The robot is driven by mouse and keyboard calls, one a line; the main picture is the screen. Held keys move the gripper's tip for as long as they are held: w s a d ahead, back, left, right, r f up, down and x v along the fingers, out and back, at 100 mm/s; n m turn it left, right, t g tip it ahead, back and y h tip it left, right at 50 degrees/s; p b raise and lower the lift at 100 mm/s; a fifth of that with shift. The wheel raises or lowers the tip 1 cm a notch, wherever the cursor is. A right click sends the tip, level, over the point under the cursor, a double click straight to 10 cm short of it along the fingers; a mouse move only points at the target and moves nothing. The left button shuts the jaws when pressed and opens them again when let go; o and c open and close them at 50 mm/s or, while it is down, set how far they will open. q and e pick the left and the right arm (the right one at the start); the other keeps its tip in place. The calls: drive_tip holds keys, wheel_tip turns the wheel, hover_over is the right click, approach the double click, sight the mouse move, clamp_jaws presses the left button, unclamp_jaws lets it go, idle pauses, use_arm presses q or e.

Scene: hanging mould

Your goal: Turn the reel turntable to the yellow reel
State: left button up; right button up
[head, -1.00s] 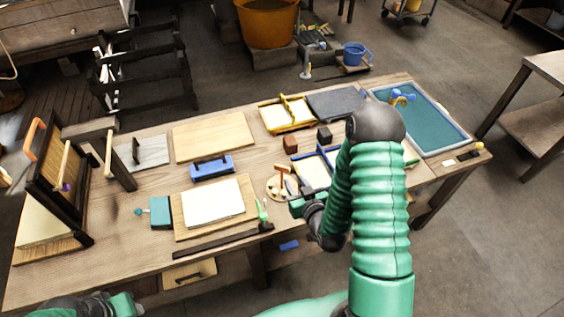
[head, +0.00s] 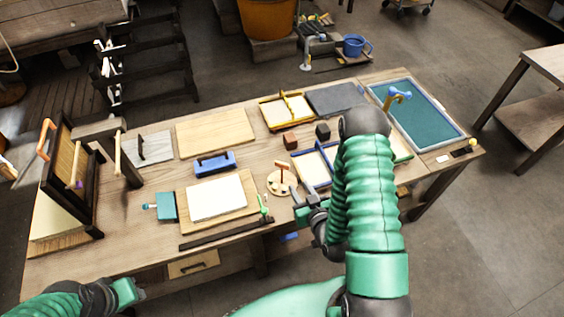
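What looks like the reel turntable (head: 275,184) is a small round pale wooden disc on the workbench. An orange-brown T-shaped piece stands on it, with small dark marks around. I cannot single out a yellow reel on it. My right gripper (head: 299,196) is just right of the disc, its dark fingers close to the disc's right edge. I cannot tell whether they touch it, or whether they are open or shut. My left gripper (head: 130,292), green-tipped, is low at the left in front of the bench, far from the disc; its finger gap is not clear.
A blue-edged frame (head: 314,165) stands close behind my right gripper. A board with a white sheet (head: 216,197) and a small green upright piece (head: 263,206) lie left of the disc. A teal tray (head: 423,117) is at the right end. My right forearm hides part of the bench.

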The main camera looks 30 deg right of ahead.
drive_tip(key=p+v, duration=1.1)
drive_tip(key=v, duration=0.5)
drive_tip(key=shift+s+p, duration=0.35)
drive_tip(key=shift+p, duration=0.05)
drive_tip(key=shift+w, duration=0.1)
